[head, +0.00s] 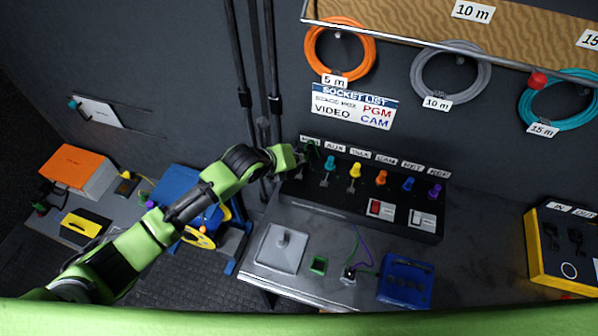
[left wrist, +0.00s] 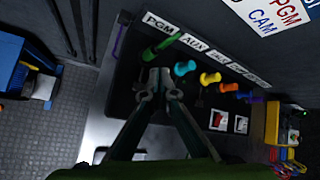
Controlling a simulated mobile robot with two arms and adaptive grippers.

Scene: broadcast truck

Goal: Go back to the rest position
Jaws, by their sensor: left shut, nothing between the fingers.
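My left gripper (head: 300,156) is at the left end of the black socket panel (head: 336,200), beside the green plug under the PGM label. In the left wrist view my left gripper (left wrist: 160,85) is shut and empty, its fingertips just below the green plug (left wrist: 160,48). The panel also holds a cyan plug (head: 330,163), a yellow plug (head: 355,170), an orange plug (head: 381,177), a blue plug (head: 408,184) and a purple plug (head: 434,191) in a row. My right gripper is in neither view.
Below the panel, a grey desk (head: 460,265) bears a grey lidded box (head: 281,248) and a blue box (head: 405,282). A yellow-black case (head: 562,250) stands at the right. Coiled cables, including an orange one (head: 339,48), hang on the wall. Two black poles rise behind my left arm.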

